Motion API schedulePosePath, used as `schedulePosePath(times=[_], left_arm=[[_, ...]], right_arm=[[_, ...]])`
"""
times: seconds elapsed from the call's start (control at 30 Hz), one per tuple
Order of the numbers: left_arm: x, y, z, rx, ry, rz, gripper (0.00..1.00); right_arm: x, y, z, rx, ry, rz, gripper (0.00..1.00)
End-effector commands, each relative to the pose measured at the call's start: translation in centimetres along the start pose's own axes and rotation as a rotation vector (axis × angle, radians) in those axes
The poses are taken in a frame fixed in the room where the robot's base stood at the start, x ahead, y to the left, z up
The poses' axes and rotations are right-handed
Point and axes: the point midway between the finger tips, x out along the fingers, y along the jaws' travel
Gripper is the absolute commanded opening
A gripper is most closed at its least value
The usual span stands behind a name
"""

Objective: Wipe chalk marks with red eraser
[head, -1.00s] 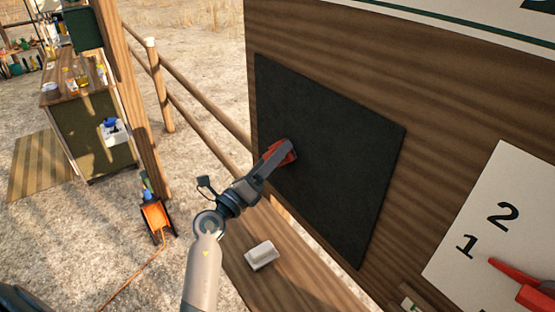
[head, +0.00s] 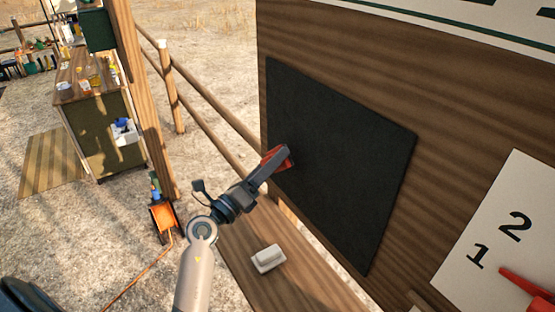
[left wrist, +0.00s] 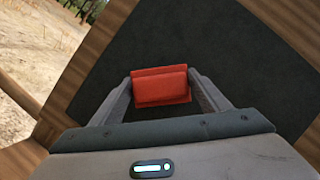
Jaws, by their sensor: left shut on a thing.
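The black chalkboard (head: 345,160) hangs on the wooden wall; I make out no chalk marks on the part I see. My left gripper (head: 278,158) is shut on the red eraser (head: 269,155) at the board's left edge. In the left wrist view the red eraser (left wrist: 160,87) sits between both fingers, in front of the dark board (left wrist: 215,50). I cannot tell whether it touches the board. The gripper and arm hide part of the board's left edge. My right gripper is not in view.
A white eraser-like block (head: 268,258) lies on the wooden ledge (head: 290,290) below the board. A white sheet with numbers (head: 500,240) and a red object (head: 528,284) are at the right. A wooden fence (head: 205,100) and a cabinet (head: 105,135) stand at the left.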

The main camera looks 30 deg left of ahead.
Motion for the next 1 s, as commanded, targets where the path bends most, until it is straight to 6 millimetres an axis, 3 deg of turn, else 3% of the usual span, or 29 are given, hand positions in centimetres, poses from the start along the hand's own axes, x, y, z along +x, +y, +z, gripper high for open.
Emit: schedulePosePath(times=[0.3,0.8,1.0], left_arm=[[-2.4,0.1,0.9,0.0,0.001,0.001,0.49],[-2.9,0.0,1.2,0.0,0.0,0.001,0.49],[-3.9,0.1,1.6,0.0,0.0,0.002,0.49]], right_arm=[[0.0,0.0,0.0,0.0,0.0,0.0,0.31],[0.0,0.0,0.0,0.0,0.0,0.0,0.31],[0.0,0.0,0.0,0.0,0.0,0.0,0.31]])
